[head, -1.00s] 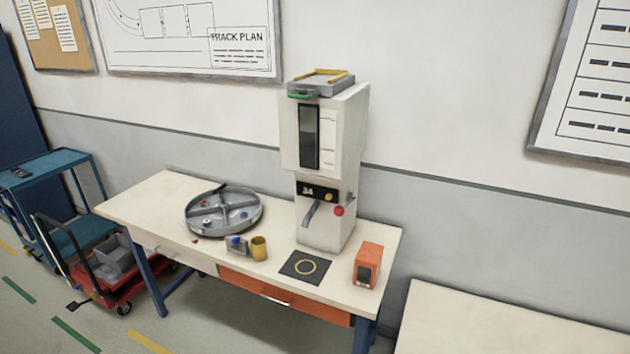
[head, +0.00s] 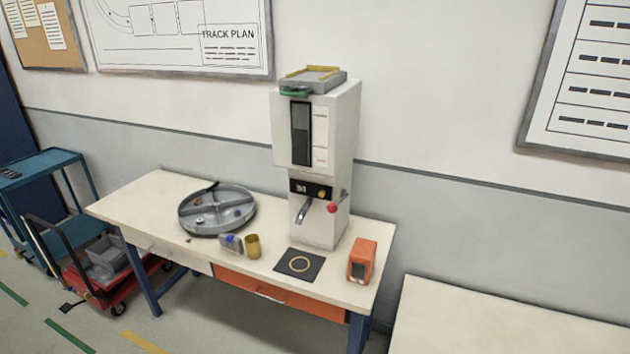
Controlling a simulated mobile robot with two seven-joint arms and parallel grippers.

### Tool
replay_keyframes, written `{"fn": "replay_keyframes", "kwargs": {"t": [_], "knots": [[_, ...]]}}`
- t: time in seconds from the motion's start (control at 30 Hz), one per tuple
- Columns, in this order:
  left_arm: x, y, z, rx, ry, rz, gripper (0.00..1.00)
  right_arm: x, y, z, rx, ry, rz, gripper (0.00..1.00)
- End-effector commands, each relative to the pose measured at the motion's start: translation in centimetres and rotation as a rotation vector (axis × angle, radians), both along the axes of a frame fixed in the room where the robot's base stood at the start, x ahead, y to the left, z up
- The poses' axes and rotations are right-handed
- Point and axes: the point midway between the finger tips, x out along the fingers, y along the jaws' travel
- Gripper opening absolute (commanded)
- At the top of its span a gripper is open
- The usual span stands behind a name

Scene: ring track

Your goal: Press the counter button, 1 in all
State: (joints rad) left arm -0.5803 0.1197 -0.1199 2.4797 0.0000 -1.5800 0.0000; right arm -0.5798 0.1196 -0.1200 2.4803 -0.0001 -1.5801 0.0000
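A tall white dispenser machine (head: 318,150) stands at the back right of a cream workbench (head: 150,200). On its front is a small dark counter panel (head: 311,188) with pale digits, too small to read surely. A yellow button (head: 321,194) sits at the panel's right end. A red knob (head: 332,208) sticks out at the right, below the panel. A grey lever or chute (head: 303,211) slants down under the panel. Neither of my grippers shows in the head view.
On the bench are a round grey divided tray (head: 190,228), a small grey item with blue (head: 231,243), a gold cup (head: 253,246), a black mat with a yellow ring (head: 300,264) and an orange box (head: 362,261). A second table (head: 480,320) is at right, a red cart (head: 115,290) at left.

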Motion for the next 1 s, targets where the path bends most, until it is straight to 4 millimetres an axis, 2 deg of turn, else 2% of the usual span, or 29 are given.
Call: {"fn": "replay_keyframes", "kwargs": {"t": [0.03, 0.3, 1.0], "knots": [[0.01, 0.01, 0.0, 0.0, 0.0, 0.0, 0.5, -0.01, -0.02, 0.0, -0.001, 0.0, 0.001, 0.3], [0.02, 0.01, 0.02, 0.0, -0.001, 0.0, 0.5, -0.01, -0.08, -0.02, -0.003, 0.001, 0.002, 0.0], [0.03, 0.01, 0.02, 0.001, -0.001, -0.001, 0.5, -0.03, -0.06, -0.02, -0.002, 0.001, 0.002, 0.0]]}}
